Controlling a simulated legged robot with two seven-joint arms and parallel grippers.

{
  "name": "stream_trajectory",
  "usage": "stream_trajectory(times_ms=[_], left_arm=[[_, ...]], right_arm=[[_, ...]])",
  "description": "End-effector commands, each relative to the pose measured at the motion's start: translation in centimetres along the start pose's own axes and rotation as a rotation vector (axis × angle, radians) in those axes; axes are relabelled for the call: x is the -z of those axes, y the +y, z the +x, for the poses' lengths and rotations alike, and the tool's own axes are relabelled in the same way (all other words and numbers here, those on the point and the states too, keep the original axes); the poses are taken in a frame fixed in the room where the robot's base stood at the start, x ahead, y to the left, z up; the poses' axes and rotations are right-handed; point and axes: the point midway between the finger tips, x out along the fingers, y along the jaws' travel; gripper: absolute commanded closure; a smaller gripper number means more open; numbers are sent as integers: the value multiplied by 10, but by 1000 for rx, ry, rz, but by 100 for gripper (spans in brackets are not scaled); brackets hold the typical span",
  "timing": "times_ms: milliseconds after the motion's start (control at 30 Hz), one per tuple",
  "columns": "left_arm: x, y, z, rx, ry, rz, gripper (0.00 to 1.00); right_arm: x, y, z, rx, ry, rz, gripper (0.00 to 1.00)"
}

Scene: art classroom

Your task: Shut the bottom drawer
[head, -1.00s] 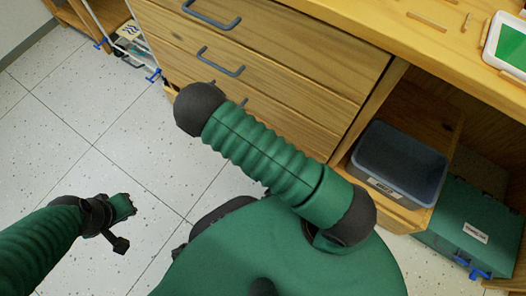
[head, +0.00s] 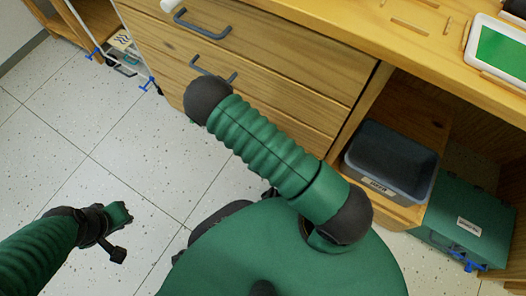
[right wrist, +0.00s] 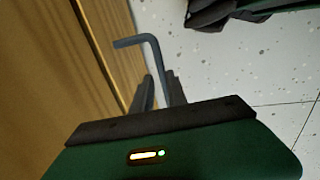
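The wooden drawer cabinet (head: 290,50) stands ahead, with two dark handles showing, an upper one (head: 202,25) and a lower one (head: 214,70). My right arm covers the lower cabinet in the head view, so how far the bottom drawer stands out cannot be told there. In the right wrist view, a grey bent handle (right wrist: 140,41) is on a wooden front (right wrist: 100,25). It runs down between the dark fingers of my right gripper (right wrist: 160,90); contact is unclear. My left gripper (head: 119,232) hangs over the floor, away from the cabinet; its opening is unclear.
A grey bin (head: 390,160) sits on the shelf right of the drawers, with a green box (head: 465,222) beside it. A tablet (head: 498,50) lies on the desk top. A white frame with blue clamps (head: 145,83) stands at left. Speckled floor (head: 60,130) is open at left.

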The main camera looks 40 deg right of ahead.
Motion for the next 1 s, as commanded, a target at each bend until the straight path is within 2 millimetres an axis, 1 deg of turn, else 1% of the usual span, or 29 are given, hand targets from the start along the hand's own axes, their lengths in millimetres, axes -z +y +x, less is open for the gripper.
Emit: stream_trajectory(times_ms=[33, 100, 133, 367, 467, 567, 667, 800, 900, 1000], left_arm=[[0, 0, 0, 0, 0, 0, 88], [0, 0, 0, 0, 0, 0, 88], [0, 0, 0, 0, 0, 0, 88], [0, 0, 0, 0, 0, 0, 88], [1, 0, -4, 0, 0, 0, 88], [4, 0, -16, 0, 0, 0, 88], [8, 0, -35, 0, 0, 0, 88], [15, 0, -62, 0, 0, 0, 88], [19, 0, -79, 0, 0, 0, 88], [22, 0, -91, 0, 0, 0, 88]], right_arm=[[1, 2, 0, -4, 3, 4, 79], [1, 2, 0, -2, 3, 3, 70], [1, 1, 0, -2, 3, 3, 68], [1, 0, 0, 0, 1, 2, 68], [1, 0, -5, 1, 2, 1, 68], [1, 0, -23, 1, 3, 1, 68], [1, 1, -51, 2, 4, 1, 68], [1, 2, -94, 2, 2, 1, 68], [1, 2, -123, 2, 4, 2, 68], [1, 2, -146, 1, 3, 2, 68]])
